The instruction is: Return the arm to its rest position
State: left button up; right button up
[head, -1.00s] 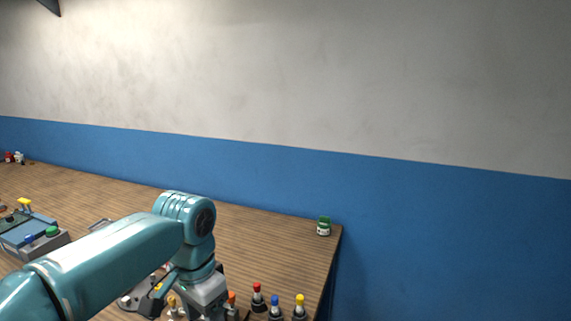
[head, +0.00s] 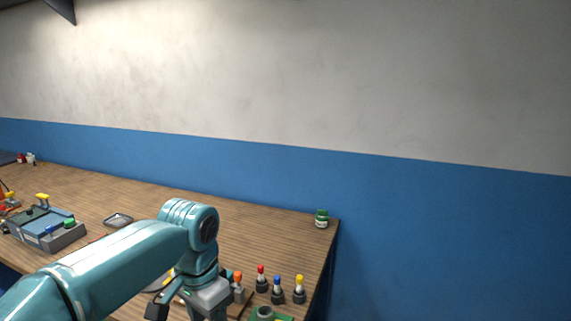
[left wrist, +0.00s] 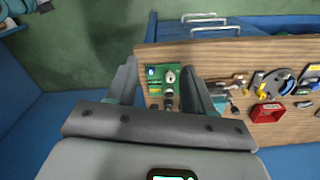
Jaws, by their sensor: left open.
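My left arm (head: 130,262) comes in from the left in the head view, bent at a rounded teal joint over the table. My left gripper (head: 205,303) points down at the bottom edge, where its fingertips are cut off. In the left wrist view, the gripper (left wrist: 160,70) has its two fingers apart with nothing held between them. A green board (left wrist: 158,80) with a round knob shows beyond the gap, on the table edge. My right gripper is in neither view.
The wooden table (head: 265,235) ends at the right beside a blue wall. Red, blue and yellow-topped pegs (head: 277,288) stand near the gripper. A green-lidded jar (head: 321,219) is at the far right corner. A metal tray (head: 118,220) and a grey-blue box (head: 45,232) lie left.

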pick_arm(q)
notch_tip(320, 180, down, 25)
jog(key=s+d+n+h, duration=0.2)
jog(key=s+n+h, duration=0.1)
jog(key=s+f+n, duration=0.6)
jog(key=s+f, duration=0.8)
jog(key=s, duration=0.2)
jog(key=shift+s+a+h, duration=0.25)
jog(key=shift+s+h, duration=0.05)
jog(key=shift+h, duration=0.1)
jog(key=shift+s+r, duration=0.1)
jog(key=shift+s, duration=0.05)
